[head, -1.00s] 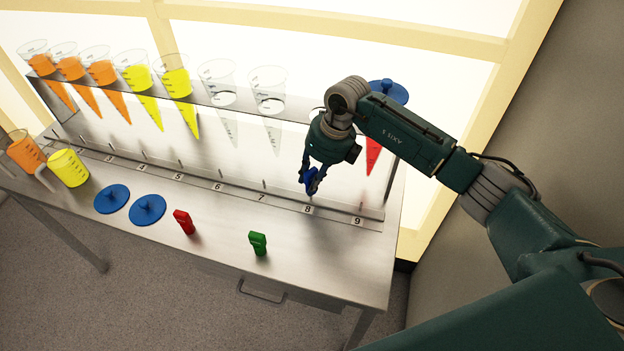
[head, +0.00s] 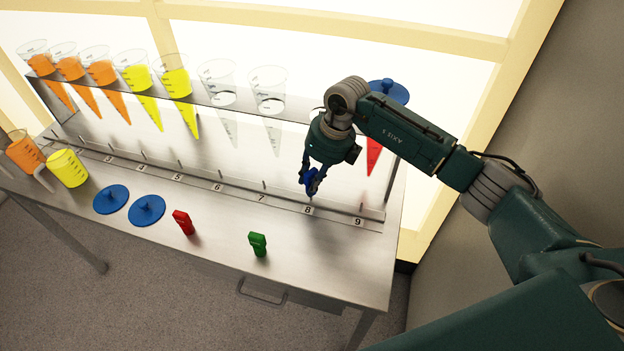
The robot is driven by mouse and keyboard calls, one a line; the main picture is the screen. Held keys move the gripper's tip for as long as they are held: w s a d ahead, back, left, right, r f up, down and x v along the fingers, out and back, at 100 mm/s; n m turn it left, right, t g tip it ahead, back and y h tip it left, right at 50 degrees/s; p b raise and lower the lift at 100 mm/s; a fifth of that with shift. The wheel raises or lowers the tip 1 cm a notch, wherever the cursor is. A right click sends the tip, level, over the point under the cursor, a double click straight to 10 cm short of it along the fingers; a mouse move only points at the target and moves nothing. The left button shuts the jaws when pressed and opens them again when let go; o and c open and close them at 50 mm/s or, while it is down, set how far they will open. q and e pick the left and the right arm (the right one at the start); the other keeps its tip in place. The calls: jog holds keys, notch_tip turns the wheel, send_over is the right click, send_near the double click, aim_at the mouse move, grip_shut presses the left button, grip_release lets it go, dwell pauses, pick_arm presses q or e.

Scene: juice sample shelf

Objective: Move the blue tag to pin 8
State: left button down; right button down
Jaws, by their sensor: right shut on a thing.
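My right gripper (head: 311,182) is shut on the blue tag (head: 310,178), which shows only partly between the fingers. It is above the numbered strip, close to the label of pin 8 (head: 308,210). Pin 8 itself is hard to make out behind the fingers, and I cannot tell whether the tag touches it. My left gripper is not in view.
A red tag (head: 183,222) and a green tag (head: 258,244) stand on the steel table (head: 215,248). Two blue lids (head: 147,210) and yellow and orange beakers (head: 68,168) are at left. Cones of juice hang in the rack (head: 225,103) behind.

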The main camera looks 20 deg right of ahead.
jog(key=shift+f+b, duration=0.3)
jog(key=shift+f, duration=0.25)
jog(key=shift+s+f, duration=0.2)
jog(key=shift+r, duration=0.15)
jog(key=shift+w+r+p, duration=0.1)
jog(key=shift+r+p, duration=0.35)
jog(key=shift+r, duration=0.3)
jog(key=c, duration=1.3)
grip_release()
jog(key=shift+w, duration=0.1)
jog(key=shift+c, duration=0.2)
jog(key=shift+r, duration=0.15)
jog(key=v, duration=1.1)
jog(key=shift+r, duration=0.4)
jog(key=shift+d, duration=0.1)
